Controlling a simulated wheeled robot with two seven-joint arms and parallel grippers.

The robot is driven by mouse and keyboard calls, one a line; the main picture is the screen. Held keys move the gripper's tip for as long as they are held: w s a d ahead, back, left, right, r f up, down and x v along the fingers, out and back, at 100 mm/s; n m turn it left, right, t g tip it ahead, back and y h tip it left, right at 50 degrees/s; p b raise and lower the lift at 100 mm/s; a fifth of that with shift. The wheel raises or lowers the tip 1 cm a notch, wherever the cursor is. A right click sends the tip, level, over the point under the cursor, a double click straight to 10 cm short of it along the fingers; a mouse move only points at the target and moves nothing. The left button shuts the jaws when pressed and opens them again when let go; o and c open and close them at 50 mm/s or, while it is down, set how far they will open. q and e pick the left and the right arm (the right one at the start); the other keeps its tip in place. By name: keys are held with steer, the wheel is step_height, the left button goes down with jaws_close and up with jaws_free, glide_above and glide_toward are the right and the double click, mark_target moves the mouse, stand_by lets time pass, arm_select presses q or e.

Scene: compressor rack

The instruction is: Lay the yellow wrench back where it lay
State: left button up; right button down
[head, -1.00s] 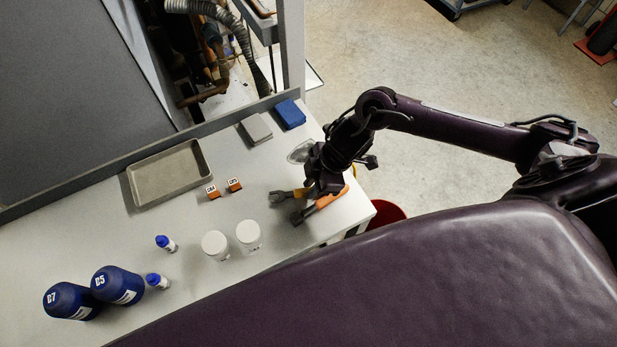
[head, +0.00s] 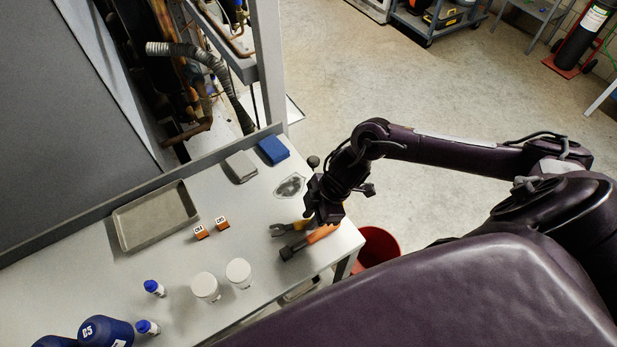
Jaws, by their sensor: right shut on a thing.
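The yellow wrench (head: 299,225) shows at the right end of the white bench, its grey open jaw pointing left. My right gripper (head: 311,217) is shut on the wrench's handle end and hides part of it. I cannot tell whether the wrench touches the bench top or is held just above it. An orange-handled tool with a dark head (head: 318,235) lies close beside it on the near side, partly under my gripper. My left gripper is not in view.
On the bench (head: 240,322) are a grey tray (head: 157,217), two orange blocks (head: 201,233), two white jars (head: 206,287), blue-capped bottles (head: 153,288), a blue block (head: 273,149), a grey block (head: 241,167) and a clear round dish (head: 290,186). A red bin (head: 381,243) stands beside the bench.

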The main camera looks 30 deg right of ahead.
steer(key=c, duration=1.2)
jaws_free()
steer(key=shift+r, duration=0.1)
steer(key=b+v, duration=0.1)
steer(key=v, duration=0.6)
steer(key=shift+d+r, duration=0.2)
steer(key=shift+r, duration=0.1)
steer(key=shift+s, duration=0.1)
